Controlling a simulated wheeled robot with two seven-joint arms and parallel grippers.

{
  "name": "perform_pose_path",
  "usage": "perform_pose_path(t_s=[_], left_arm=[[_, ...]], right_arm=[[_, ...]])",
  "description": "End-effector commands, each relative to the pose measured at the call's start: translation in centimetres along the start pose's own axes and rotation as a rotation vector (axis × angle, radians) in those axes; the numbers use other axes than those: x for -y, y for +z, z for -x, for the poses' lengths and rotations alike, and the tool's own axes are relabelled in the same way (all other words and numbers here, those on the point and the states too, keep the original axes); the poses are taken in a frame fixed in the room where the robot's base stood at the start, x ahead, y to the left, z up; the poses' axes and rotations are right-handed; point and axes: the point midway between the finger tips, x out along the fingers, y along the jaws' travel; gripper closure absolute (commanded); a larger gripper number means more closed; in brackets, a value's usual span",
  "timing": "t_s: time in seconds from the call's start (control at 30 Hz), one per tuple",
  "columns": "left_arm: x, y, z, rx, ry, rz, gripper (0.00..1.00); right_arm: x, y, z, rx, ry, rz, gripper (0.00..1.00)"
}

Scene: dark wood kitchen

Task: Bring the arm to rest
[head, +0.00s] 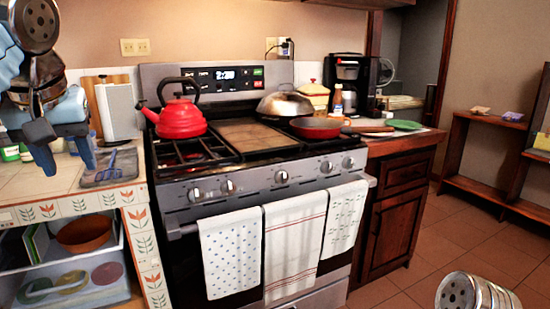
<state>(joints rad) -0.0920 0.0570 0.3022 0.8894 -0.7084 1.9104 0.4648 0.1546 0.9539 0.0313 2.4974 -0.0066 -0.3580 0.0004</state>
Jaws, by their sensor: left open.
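My left gripper (65,157) hangs at the left of the head view, fingers pointing down and spread apart, with nothing between them. It is in front of the tiled counter (50,187) and left of the stove. I cannot tell its exact height above the counter. A rounded metal part of my right arm (470,292) shows at the bottom right. My right gripper is out of view.
The stove (270,190) carries a red kettle (181,118), a domed lid (285,104) and a red pan (316,127). A dark tray (112,168) lies near my left gripper. A coffee maker (352,80) stands right of the stove. Open floor (440,240) lies at the right.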

Motion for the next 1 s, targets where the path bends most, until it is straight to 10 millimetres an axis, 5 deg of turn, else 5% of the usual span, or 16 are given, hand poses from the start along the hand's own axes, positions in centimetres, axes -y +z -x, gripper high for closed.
perform_pose_path(t_s=[0.37,0.57,0.77,1.0], left_arm=[[-4.1,-1.6,-5.2,0.014,0.012,-0.104,0.49],[-7.9,-2.2,-10.6,0.033,0.037,-0.197,0.49],[-13.3,-1.3,-19.3,0.077,0.099,-0.324,0.49],[-20.6,5.5,-34.6,0.188,0.252,-0.466,0.49]], right_arm=[[0.1,-0.1,0.0,-0.001,-0.001,0.001,0.58],[0.0,-0.1,0.0,-0.001,-0.001,0.001,0.58],[0.0,-0.1,0.0,-0.001,-0.001,0.001,0.58],[0.0,-0.1,0.0,-0.001,-0.001,0.001,0.58]])
